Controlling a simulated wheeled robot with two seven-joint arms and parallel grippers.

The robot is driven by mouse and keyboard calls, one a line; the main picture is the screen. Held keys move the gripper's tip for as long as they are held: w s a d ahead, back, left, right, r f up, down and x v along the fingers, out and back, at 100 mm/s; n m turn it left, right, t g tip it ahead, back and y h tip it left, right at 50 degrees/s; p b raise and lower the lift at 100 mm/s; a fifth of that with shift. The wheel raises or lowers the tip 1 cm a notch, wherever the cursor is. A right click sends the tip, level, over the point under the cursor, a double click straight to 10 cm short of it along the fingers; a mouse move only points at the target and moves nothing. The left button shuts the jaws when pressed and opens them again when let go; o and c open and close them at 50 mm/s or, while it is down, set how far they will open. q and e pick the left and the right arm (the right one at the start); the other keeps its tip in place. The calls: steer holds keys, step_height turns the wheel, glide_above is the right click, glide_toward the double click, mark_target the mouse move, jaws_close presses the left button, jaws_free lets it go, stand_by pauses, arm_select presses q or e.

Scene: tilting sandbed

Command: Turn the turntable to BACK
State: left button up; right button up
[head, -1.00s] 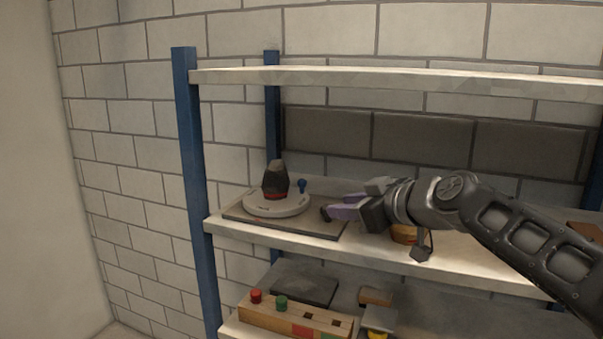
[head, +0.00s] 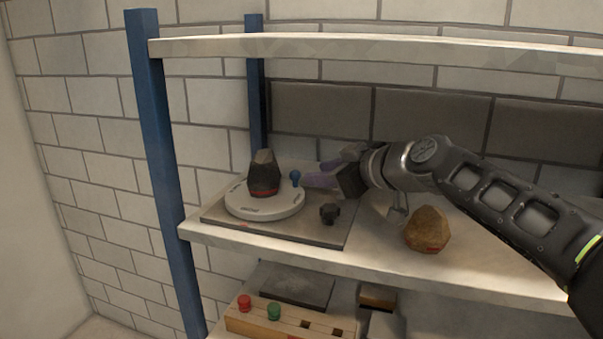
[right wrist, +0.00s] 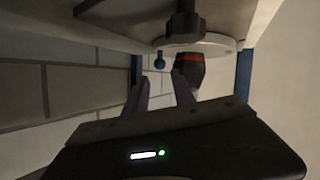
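The turntable (head: 240,205) is a round white disc on a grey base plate (head: 230,226), on the middle shelf at the left. A dark rock (head: 264,175) with a red band stands on the disc. A blue knob (head: 295,177) rises at the disc's back right edge. A black knob (head: 329,212) sits on the plate's right part. My right gripper (head: 312,177) has purple fingers and is just right of the blue knob. In the right wrist view its fingers (right wrist: 160,92) are apart with nothing between them, and the blue knob (right wrist: 158,60) lies beyond the tips. My left gripper is not in view.
A brown rock (head: 427,230) with a red mark sits on the shelf right of the plate, below my right arm. A blue post (head: 157,130) stands at the left, and an upper shelf (head: 350,47) runs above. A wooden block with pegs (head: 290,322) is on the lower shelf.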

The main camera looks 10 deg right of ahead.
mark_target(297, 175)
steer(key=p+x, duration=0.1)
steer(key=x, duration=0.5)
steer(key=shift+p, duration=0.4)
steer(key=shift+w+a+f, duration=0.2)
steer(key=shift+w, duration=0.25)
jaws_close()
stand_by(0.6)
